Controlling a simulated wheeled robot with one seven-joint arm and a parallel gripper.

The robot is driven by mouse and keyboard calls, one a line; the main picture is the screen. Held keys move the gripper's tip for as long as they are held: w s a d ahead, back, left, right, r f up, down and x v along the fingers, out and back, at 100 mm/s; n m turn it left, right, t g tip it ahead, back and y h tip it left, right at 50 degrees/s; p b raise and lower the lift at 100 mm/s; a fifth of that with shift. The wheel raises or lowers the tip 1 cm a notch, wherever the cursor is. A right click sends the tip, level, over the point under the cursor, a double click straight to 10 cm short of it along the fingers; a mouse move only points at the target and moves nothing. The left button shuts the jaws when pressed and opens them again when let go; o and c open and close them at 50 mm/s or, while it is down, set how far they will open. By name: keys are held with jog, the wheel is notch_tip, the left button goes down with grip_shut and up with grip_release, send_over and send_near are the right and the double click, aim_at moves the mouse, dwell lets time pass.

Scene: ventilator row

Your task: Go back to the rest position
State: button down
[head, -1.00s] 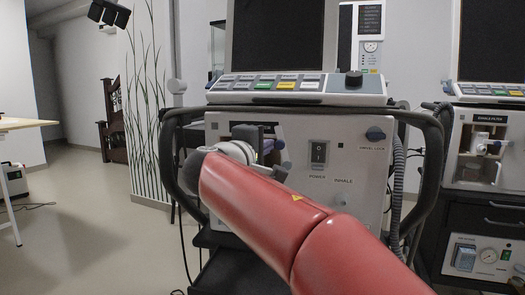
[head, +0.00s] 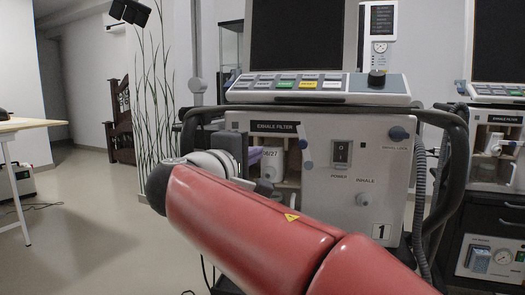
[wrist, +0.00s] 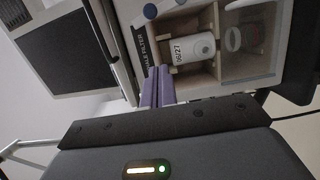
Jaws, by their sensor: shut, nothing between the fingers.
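My red arm crosses the lower middle of the head view in front of the ventilator marked 1 (head: 320,190). My gripper (wrist: 158,78) shows in the wrist view with its purple-grey fingers together and nothing between them. The fingertips are near the edge of the open exhale filter compartment, apart from the filter as far as I can tell. A white filter labelled 06/27 (wrist: 192,52) sits in the compartment. It also shows in the head view (head: 272,164), partly hidden by my gripper and wrist.
A second ventilator (head: 497,158) stands at the right. A control panel (head: 310,87) and dark screen (head: 300,35) are above the compartment. A black handle rail (head: 462,150) and hose flank the ventilator. A table (head: 25,124) stands at far left, with open floor (head: 90,200) between.

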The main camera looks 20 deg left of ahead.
jog(key=shift+s, duration=0.85)
